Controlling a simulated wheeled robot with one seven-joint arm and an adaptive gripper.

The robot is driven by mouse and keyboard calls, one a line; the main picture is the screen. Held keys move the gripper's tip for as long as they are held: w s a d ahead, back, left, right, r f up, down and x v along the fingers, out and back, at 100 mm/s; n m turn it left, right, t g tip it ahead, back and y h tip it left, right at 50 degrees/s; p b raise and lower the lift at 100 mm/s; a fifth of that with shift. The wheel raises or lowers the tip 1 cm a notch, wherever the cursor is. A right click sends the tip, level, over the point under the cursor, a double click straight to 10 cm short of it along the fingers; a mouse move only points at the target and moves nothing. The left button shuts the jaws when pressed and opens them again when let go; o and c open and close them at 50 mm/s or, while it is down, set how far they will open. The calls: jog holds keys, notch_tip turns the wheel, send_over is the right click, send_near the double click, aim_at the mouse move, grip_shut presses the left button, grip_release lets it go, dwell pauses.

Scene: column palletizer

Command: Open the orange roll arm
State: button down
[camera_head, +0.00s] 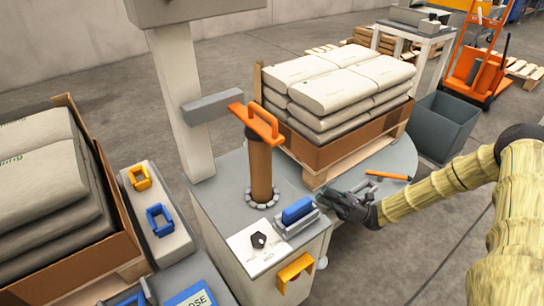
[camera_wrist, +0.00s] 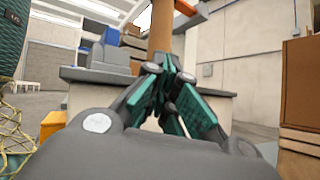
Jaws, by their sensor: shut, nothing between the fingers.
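The orange roll arm (camera_head: 256,122) lies across the top of an upright brown roll (camera_head: 261,170), beside the grey bracket on the column. In the wrist view a small part of the orange arm (camera_wrist: 186,8) shows at the top, next to the roll (camera_wrist: 161,28); the rest is cut off. My gripper (camera_head: 328,198) is low, to the right of the roll and close beside the blue-handled grey block, apart from the roll arm. In the wrist view its fingers (camera_wrist: 168,68) are together, with nothing held. Whether it touches the block cannot be told.
The blue-handled block (camera_head: 297,213), a black knob (camera_head: 258,240) and an orange front handle (camera_head: 295,270) are on the machine cabinet. Stacked sacks (camera_head: 345,80) stand on a pallet behind my gripper. A loose orange-handled tool (camera_head: 390,176) lies on the round plate. A dark bin (camera_head: 443,125) stands behind.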

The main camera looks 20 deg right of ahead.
jog(key=s+a+r+n+g+y, duration=0.1)
jog(key=a+r+n+g, duration=0.7)
jog(key=a+r+g, duration=0.6)
jog(key=a+r, duration=0.3)
jog(key=r, duration=0.4)
jog(key=shift+s+a+r+n, duration=0.15)
jog(key=shift+a+n, duration=0.05)
jog(key=shift+n, duration=0.2)
